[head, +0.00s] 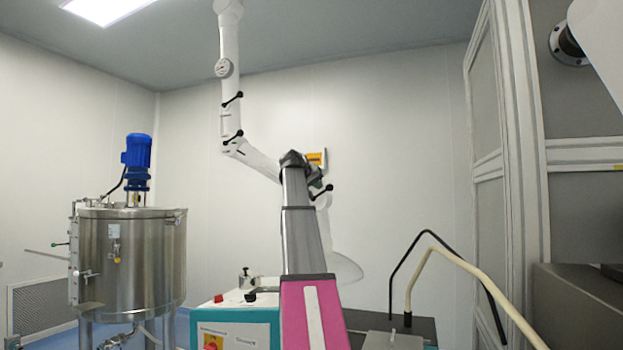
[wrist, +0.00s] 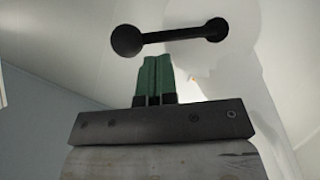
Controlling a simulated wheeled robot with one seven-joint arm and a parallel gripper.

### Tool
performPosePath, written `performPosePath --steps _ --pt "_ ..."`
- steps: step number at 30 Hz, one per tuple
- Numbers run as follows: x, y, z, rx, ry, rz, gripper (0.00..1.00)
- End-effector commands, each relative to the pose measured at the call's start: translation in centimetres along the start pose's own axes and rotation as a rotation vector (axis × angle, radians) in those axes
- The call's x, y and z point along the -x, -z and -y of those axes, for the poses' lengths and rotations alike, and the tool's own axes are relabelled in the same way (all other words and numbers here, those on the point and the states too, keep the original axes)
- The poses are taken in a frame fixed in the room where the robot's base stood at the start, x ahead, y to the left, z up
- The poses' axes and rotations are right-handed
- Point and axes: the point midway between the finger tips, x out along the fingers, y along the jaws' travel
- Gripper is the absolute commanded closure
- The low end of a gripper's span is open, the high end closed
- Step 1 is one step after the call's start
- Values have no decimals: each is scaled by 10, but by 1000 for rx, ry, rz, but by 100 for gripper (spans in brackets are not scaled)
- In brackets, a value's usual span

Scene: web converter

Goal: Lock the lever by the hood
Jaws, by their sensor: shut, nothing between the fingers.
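The black lever by the hood (head: 322,191) sticks out at the lower joint of a white jointed extraction arm, just right of my grey and pink arm in the head view. In the wrist view the lever (wrist: 183,36) is a dark bar with a ball at each end, slightly tilted, its right end higher. My gripper (wrist: 155,60) has green fingers closed together and empty. The fingertips appear just below the bar near its left ball, with a small gap in the picture. The pale hood (head: 345,268) hangs below the lever, partly hidden by my arm.
The white extraction arm (head: 229,60) carries more black levers (head: 232,135) higher up. A steel tank (head: 130,255) with a blue motor (head: 137,150) stands left. A teal-sided machine (head: 238,330) is below. Bent black and beige rods (head: 455,258) rise at right before a tall cabinet (head: 505,150).

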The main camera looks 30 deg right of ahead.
Motion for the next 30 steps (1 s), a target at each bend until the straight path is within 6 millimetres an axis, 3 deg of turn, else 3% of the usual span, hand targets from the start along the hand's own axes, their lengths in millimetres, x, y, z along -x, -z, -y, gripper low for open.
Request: performPosePath --steps 30 --pt "-16 -19 -1 -67 36 6 100"
